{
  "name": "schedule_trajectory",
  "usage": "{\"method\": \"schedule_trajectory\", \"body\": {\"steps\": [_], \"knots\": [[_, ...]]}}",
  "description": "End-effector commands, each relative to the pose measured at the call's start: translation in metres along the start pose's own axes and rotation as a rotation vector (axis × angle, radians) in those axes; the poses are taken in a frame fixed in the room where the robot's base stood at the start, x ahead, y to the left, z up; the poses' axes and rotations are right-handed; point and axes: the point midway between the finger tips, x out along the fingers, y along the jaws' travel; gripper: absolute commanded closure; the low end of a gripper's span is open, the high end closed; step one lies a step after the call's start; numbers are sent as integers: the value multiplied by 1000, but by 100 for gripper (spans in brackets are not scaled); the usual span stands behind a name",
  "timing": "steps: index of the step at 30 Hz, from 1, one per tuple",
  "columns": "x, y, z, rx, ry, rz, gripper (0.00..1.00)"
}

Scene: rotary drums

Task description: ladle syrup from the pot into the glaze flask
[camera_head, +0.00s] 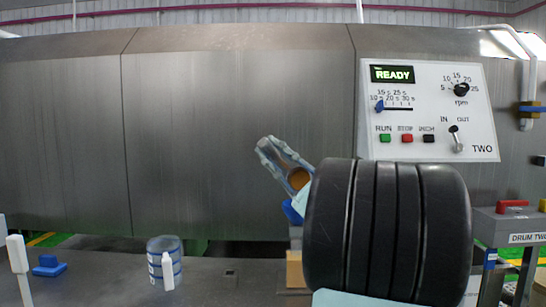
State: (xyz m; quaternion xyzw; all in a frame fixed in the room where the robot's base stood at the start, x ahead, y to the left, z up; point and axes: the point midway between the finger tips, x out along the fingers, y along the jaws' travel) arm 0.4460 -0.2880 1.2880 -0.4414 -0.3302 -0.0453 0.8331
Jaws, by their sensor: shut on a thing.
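My gripper (272,148) points up and left in front of the steel drum housing, above the bench. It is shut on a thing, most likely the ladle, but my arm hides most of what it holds. A round brown-orange patch shows between its fingers; I cannot tell whether it is syrup. A blue piece (291,212) shows just below the gripper. A clear bluish flask (165,256) with dark blue bands and a white tag stands upright on the bench, left of and below the gripper. I see no pot that I can make out; my black arm link covers the right middle.
A white upright handle (18,262) and a small blue block (48,266) are at the far left. A tan block (295,270) is under the gripper. The control panel (430,110) reads READY. A grey "DRUM TWO" box (520,228) stands right. Bench between flask and tan block is mostly clear.

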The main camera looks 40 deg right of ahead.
Motion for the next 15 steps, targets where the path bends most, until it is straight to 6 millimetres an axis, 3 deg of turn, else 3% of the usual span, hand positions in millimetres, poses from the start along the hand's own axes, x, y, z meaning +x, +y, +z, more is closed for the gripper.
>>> {"method": "schedule_trajectory", "body": {"steps": [15], "knots": [[-13, 16, 1, -61, -53, -1, 100]]}}
